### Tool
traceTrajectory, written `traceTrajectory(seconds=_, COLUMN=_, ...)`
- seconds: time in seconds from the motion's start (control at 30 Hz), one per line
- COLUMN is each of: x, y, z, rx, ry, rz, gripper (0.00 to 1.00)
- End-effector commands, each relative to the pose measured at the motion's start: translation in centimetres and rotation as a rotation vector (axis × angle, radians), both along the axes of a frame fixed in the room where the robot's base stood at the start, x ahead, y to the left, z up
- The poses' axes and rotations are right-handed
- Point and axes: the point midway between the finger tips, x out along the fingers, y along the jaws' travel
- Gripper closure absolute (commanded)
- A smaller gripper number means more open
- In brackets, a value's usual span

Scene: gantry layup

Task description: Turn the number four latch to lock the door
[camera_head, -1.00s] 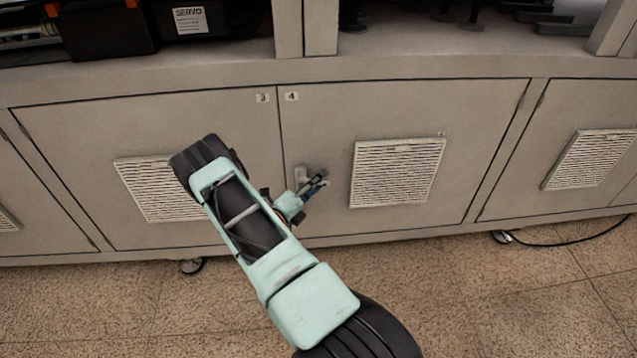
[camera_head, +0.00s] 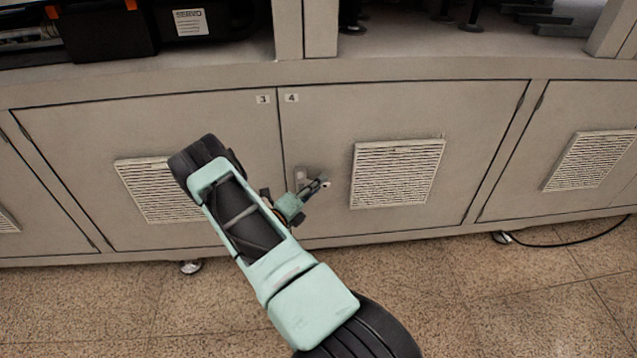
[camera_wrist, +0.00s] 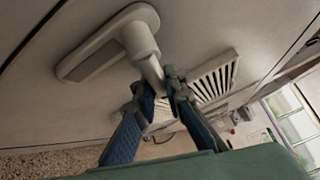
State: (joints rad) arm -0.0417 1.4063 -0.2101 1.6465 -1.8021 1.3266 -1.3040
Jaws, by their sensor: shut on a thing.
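The number four door (camera_head: 400,110) is the grey panel right of the seam, with a small "4" label (camera_head: 291,97) at its top left corner. Its latch (camera_head: 302,175) is a pale plate with a lever near the door's left edge, largely hidden by my gripper in the head view. In the wrist view the latch plate (camera_wrist: 92,58) and its round hub (camera_wrist: 141,40) show clearly, with the lever running down between my fingers. My gripper (camera_wrist: 164,98) is shut on the lever, its blue-padded fingers on either side. It also shows in the head view (camera_head: 318,186).
The number three door (camera_head: 80,130) lies to the left, partly behind my arm. Vent grilles (camera_head: 398,173) sit on the doors. A shelf above holds a black box (camera_head: 185,22). A cable (camera_head: 570,243) lies on the floor at right.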

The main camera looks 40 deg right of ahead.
Motion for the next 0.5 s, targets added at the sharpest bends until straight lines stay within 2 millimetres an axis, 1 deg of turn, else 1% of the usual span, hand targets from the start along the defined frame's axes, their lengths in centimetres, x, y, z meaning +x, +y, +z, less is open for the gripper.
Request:
traceTrajectory(seconds=0.13, x=0.2, y=0.2, z=0.0, rx=0.064, ry=-0.039, rz=0.003, gripper=1.0)
traceTrajectory(seconds=0.5, x=0.5, y=0.7, z=-1.2, rx=0.31, ry=-0.189, rz=0.002, gripper=1.0)
